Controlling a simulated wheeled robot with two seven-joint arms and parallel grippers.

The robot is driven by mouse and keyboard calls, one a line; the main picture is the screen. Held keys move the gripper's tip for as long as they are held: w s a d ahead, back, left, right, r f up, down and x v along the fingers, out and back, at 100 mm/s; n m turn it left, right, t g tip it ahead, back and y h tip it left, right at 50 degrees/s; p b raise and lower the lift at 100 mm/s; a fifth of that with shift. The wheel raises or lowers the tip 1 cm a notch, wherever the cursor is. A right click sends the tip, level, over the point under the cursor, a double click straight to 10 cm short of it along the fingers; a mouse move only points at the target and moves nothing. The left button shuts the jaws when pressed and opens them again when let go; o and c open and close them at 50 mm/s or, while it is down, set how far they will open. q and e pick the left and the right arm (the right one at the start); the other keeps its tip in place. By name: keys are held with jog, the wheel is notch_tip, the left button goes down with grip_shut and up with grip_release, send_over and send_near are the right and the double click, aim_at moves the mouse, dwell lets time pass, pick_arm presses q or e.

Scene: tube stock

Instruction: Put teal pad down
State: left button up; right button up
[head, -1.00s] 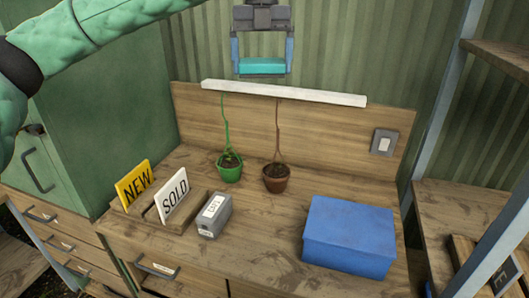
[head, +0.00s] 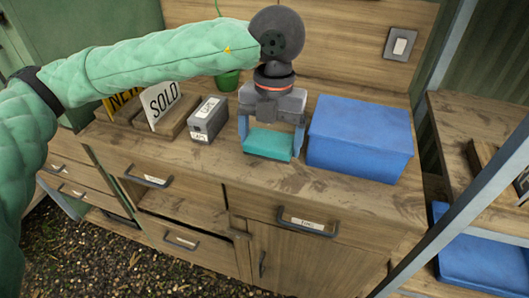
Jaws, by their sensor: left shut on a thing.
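The teal pad (head: 268,144) is a flat turquoise block in the middle of the head view. My left gripper (head: 271,138) is shut on it, with one blue finger at each side. The pad is low over the front part of the wooden bench top (head: 203,155), between the grey box and the blue box. I cannot tell whether its underside touches the wood. My right gripper is not in view.
The blue box (head: 360,137) stands close to the right of the gripper. The grey labelled box (head: 208,119) and the SOLD card (head: 161,101) in its holder stand to the left. Bare wood lies in front, up to the bench's edge above the drawers.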

pick_arm(q)
jog(key=w+f, duration=0.2)
jog(key=w, duration=0.1)
jog(key=w+f+p, duration=0.1)
jog(key=w+f, duration=0.1)
jog(key=w, duration=0.2)
jog(key=w+a+f+p, duration=0.1)
jog(key=w+f, duration=0.1)
jog(key=w, duration=0.2)
jog(key=shift+w+f, duration=0.1)
jog(key=shift+f, duration=0.3)
notch_tip(320, 180, down, 3)
jog(key=shift+f+p, duration=0.1)
jog(key=shift+p, duration=0.45)
jog(key=shift+f, duration=0.45)
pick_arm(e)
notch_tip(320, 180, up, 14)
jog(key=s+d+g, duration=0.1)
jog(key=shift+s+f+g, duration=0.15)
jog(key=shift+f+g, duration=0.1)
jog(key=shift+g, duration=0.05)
pick_arm(q)
jog(key=shift+f, duration=0.1)
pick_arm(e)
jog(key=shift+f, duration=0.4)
pick_arm(q)
jog(key=o, duration=0.7)
jog(key=shift+o, duration=0.3)
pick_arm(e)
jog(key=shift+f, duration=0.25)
